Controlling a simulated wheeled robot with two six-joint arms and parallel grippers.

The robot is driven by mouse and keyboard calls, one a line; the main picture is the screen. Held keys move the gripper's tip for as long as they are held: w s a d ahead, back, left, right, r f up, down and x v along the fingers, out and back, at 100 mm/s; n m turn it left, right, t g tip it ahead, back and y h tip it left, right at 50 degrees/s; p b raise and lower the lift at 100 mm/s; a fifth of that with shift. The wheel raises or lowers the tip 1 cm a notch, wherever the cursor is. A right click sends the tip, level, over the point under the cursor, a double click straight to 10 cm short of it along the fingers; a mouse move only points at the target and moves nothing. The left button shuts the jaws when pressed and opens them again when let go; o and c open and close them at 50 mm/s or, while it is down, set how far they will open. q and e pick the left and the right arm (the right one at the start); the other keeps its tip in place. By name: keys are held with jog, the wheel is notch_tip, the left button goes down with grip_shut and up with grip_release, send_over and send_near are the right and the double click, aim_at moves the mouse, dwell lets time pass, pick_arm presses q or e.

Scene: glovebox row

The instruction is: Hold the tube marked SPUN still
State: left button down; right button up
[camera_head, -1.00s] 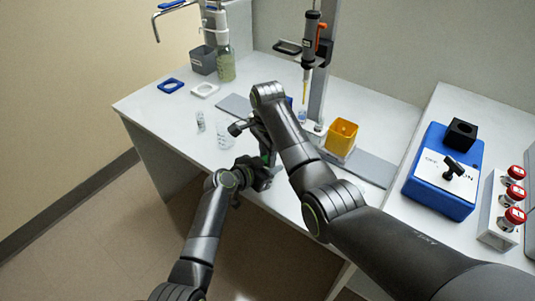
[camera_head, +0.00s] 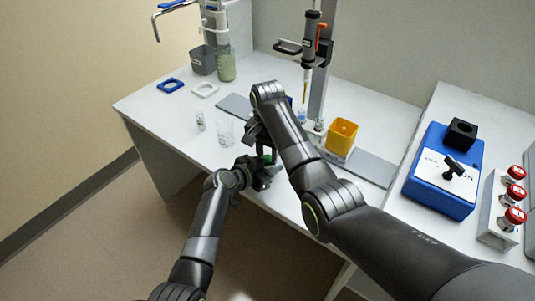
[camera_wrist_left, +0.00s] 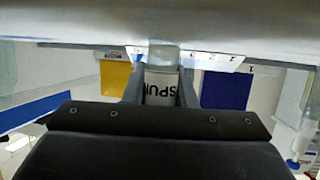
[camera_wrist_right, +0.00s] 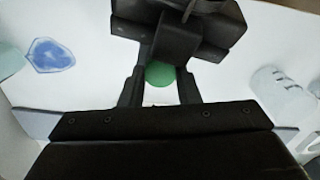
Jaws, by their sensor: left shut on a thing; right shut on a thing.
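The tube marked SPUN (camera_wrist_left: 160,90) stands about upright in the left wrist view, its black lettering facing that camera. My left gripper (camera_head: 264,172) is shut on its body, one finger on each side. Its green cap (camera_wrist_right: 160,75) shows from above in the right wrist view, between the fingers of my right gripper (camera_head: 260,145), which is shut on it. My left gripper also shows at the top of the right wrist view (camera_wrist_right: 180,35). In the head view my right arm hides most of the tube.
A clear cup (camera_head: 224,132) and a small vial (camera_head: 200,121) stand left of the grippers. A yellow bin (camera_head: 342,138) and a pipette (camera_head: 309,50) on a stand are behind and right. A blue switch box (camera_head: 445,172) stands far right.

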jog(key=o, duration=1.1)
jog(key=shift+r, duration=2.3)
jog(key=shift+c, duration=0.4)
jog(key=shift+r+m, duration=1)
jog(key=shift+r, duration=0.5)
jog(key=shift+f, duration=3.85)
jog(key=c, duration=1)
jog(key=shift+c, duration=0.2)
